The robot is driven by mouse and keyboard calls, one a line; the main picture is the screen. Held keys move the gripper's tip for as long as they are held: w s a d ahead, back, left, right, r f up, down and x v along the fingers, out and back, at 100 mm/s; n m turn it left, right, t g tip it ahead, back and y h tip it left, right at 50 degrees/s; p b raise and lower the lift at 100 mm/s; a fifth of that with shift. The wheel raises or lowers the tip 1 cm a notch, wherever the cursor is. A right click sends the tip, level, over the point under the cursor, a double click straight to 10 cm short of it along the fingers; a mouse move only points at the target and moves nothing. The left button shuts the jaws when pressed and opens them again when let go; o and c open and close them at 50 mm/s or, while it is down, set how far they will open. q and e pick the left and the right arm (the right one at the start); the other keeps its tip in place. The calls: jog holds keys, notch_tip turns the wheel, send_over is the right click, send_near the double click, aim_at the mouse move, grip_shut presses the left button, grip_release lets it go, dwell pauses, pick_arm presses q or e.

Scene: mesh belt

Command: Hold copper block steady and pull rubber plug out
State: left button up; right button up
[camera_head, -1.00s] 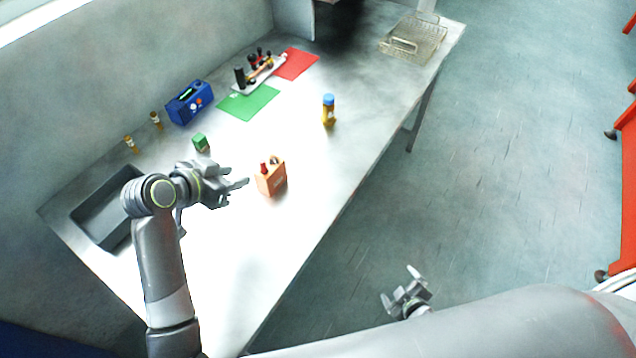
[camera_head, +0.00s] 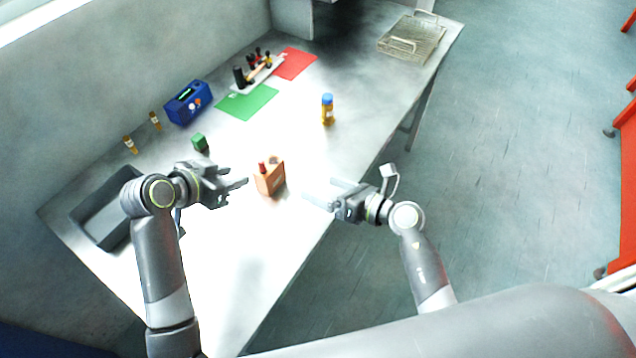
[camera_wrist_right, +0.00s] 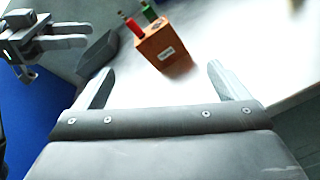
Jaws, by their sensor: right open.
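A blue box (camera_head: 188,103), green mat (camera_head: 247,103), red mat (camera_head: 296,64) and blue-capped bottle (camera_head: 327,110) lie farther back. A wire basket (camera_head: 436,45) stands at the far end.

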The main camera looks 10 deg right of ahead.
aim_at(265, 172)
jog(key=w+a+f+n, duration=0.2)
jog(key=w+a, duration=0.2)
jog(key=w+a+f+n+g, duration=0.1)
jog(key=w+a+n, duration=0.1)
jog(key=w+a, duration=0.2)
jog(key=w+a+f+n+h, duration=0.1)
jog(key=w+a+f+n, duration=0.1)
jog(key=w+a, duration=0.2)
jog(key=shift+w+a+f+g, duration=0.25)
jog(key=shift+a+f+g, duration=0.1)
jog(key=shift+a, duration=0.3)
jog(key=shift+c, duration=0.4)
dwell(0.7)
jog(key=c, duration=1.1)
dwell(0.7)
